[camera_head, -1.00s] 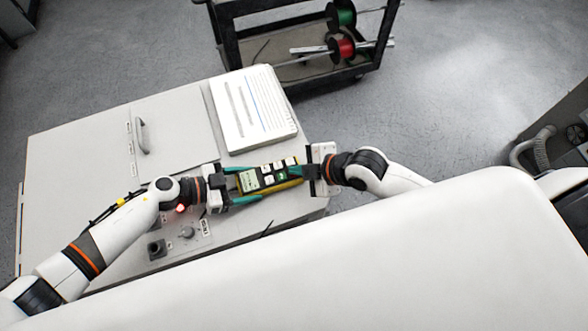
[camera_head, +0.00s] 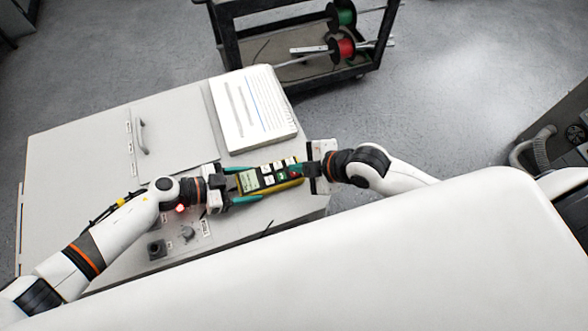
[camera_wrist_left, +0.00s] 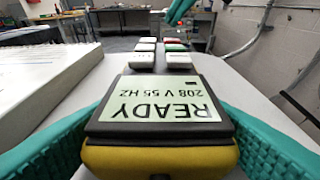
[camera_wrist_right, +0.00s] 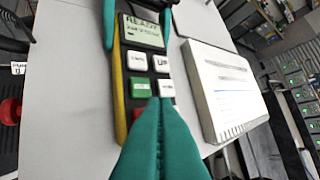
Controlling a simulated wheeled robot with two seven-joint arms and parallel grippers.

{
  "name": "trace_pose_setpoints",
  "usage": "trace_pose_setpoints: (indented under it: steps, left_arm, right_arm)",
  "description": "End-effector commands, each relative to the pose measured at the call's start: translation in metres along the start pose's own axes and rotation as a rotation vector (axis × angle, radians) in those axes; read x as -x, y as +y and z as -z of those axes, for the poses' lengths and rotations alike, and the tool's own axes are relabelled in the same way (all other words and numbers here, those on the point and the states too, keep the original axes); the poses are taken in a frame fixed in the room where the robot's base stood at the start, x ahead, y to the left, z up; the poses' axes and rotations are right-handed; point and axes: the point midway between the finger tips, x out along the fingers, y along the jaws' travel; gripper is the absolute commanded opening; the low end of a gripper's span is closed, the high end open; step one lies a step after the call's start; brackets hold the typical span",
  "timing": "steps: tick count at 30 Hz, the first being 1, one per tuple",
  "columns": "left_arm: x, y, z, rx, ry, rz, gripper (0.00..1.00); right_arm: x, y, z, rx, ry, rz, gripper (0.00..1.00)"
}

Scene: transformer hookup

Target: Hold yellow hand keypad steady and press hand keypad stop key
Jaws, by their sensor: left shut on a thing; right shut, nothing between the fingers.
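The yellow and black hand keypad (camera_head: 268,187) is held over the grey cabinet top. My left gripper (camera_head: 245,188) has its teal fingers shut on the display end, one on each side. The display (camera_wrist_left: 166,102) reads READY, 208 V 55 HZ in the left wrist view. White keys and a green key (camera_wrist_right: 141,88) show beyond the display. A red key (camera_wrist_right: 137,113) is partly hidden behind my right gripper's fingers. My right gripper (camera_wrist_right: 156,101) is shut and empty, its tips over the far end of the keys. I cannot tell whether they touch a key.
An open binder or stack of printed sheets (camera_head: 248,108) lies behind the keypad on the cabinet. A knob (camera_head: 187,232) and a black socket (camera_head: 156,249) are on the cabinet's front left. A cart (camera_head: 300,72) with cable spools stands behind.

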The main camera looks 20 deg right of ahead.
Motion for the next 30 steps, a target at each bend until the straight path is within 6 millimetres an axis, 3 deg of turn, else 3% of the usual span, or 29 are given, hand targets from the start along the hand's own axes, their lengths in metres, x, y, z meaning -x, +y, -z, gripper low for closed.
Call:
trace_pose_setpoints:
  steps: [8,21,30]
  left_arm:
    - [0.000,0.000,-0.001,0.000,-0.001,0.000,0.30]
    - [0.000,0.000,-0.001,0.000,-0.001,-0.001,0.30]
    - [0.000,0.000,-0.001,0.000,-0.001,-0.001,0.30]
  right_arm:
    - [0.002,-0.002,-0.002,0.001,-0.001,0.001,0.00]
    - [0.031,-0.023,-0.023,0.002,-0.002,0.002,0.00]
    - [0.035,-0.025,-0.025,0.000,0.000,0.000,0.00]
